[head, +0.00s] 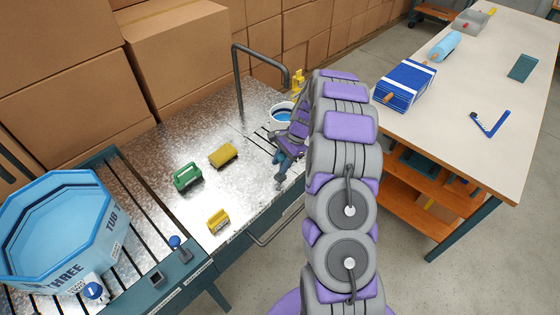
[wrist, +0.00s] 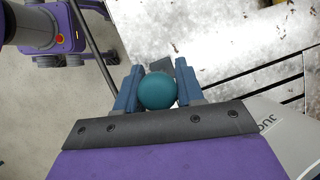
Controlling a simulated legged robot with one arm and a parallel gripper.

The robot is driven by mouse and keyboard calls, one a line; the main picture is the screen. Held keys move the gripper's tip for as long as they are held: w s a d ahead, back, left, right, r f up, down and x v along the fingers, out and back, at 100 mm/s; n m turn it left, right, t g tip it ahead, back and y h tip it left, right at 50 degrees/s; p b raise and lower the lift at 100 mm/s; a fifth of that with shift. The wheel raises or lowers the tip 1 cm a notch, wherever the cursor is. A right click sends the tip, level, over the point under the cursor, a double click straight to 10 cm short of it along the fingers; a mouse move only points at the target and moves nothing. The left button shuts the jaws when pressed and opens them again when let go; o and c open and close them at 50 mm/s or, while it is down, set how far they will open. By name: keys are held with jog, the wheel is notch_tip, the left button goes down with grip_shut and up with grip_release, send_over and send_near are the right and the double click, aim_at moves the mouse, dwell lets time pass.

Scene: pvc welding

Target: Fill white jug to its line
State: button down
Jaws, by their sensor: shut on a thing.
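A white round vessel with blue inside (head: 281,113), which looks like the jug, stands at the far end of the metal bench, partly hidden by my arm. Its fill line and level cannot be made out. My gripper (head: 281,170) is over the bench's right side, nearer than the vessel. In the wrist view my gripper (wrist: 157,95) is shut on a teal ball-shaped knob (wrist: 157,90), with a blue finger on each side. What the knob is fixed to is hidden.
A grey bent pipe (head: 239,75) arches above the bench (head: 165,145). Green (head: 187,176) and yellow brushes (head: 223,155) lie on it. A blue tub (head: 95,225) stands left on slats. A worktable (head: 465,95) is right. Boxes (head: 190,55) line the back.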

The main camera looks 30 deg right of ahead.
jog(key=shift+s, duration=0.1)
dwell(0.3)
jog(key=c, duration=0.8)
grip_release()
jog(key=shift+d+r, duration=0.1)
jog(key=p+v, duration=0.1)
jog(key=v, duration=0.4)
jog(key=p+v, duration=0.1)
jog(key=v, duration=0.5)
jog(key=p+v, duration=0.2)
jog(key=v, duration=0.4)
jog(key=shift+s+d, duration=0.2)
jog(key=shift+s, duration=0.05)
